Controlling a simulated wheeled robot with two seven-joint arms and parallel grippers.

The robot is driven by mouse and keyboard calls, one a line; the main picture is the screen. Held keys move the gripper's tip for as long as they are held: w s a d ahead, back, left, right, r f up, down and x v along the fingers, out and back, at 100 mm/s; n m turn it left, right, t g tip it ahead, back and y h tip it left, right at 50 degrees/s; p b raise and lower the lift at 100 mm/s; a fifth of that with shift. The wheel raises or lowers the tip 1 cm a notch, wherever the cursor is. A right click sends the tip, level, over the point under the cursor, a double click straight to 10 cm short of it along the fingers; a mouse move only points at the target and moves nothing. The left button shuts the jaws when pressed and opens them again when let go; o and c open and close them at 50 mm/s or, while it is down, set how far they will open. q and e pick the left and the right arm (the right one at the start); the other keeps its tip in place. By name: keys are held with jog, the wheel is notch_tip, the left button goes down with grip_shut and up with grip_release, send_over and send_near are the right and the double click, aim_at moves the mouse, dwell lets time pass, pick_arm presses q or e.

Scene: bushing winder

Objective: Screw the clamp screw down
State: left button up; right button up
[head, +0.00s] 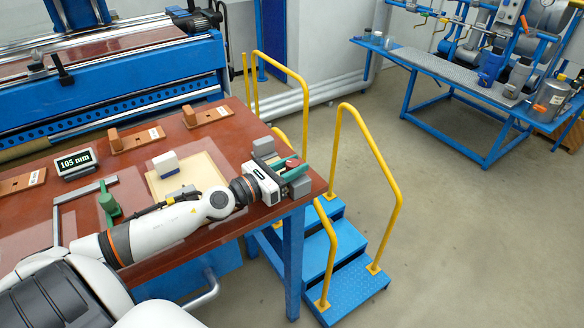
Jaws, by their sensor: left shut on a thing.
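My left gripper (293,172) is at the right corner of the red-brown table (226,229). It is shut on a small part there, which I take to be the clamp screw, mostly hidden by the jaws. A green piece (284,159) and a reddish piece show between and beside the grey fingers. A grey block (264,147) stands just behind the gripper, close to the table's edge. How far down the screw is cannot be told. My right gripper is not in view.
A pale board with a white block (166,164), a display reading 105 mm (77,163), a grey measuring frame (84,190) with a green part, and wooden blocks lie on the table. Blue steps with yellow rails (340,170) stand close to its right edge.

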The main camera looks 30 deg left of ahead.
aim_at(287, 171)
pick_arm(q)
jog(key=shift+r, duration=0.1)
jog(key=o, duration=1)
jog(key=shift+w, duration=0.1)
jog(key=shift+s+a+f+b, duration=0.1)
jog(key=shift+s+f+b, duration=0.15)
jog(key=shift+s+b, duration=0.15)
jog(key=b+v, duration=0.2)
jog(key=v, duration=0.3)
jog(key=shift+s+b, duration=0.2)
jog(key=shift+b, duration=0.15)
jog(key=shift+s+a+r, duration=0.1)
jog(key=shift+s+a, duration=0.1)
jog(key=shift+s, duration=0.3)
jog(key=shift+s+r, duration=0.1)
jog(key=shift+s, duration=0.05)
jog(key=shift+c, duration=0.3)
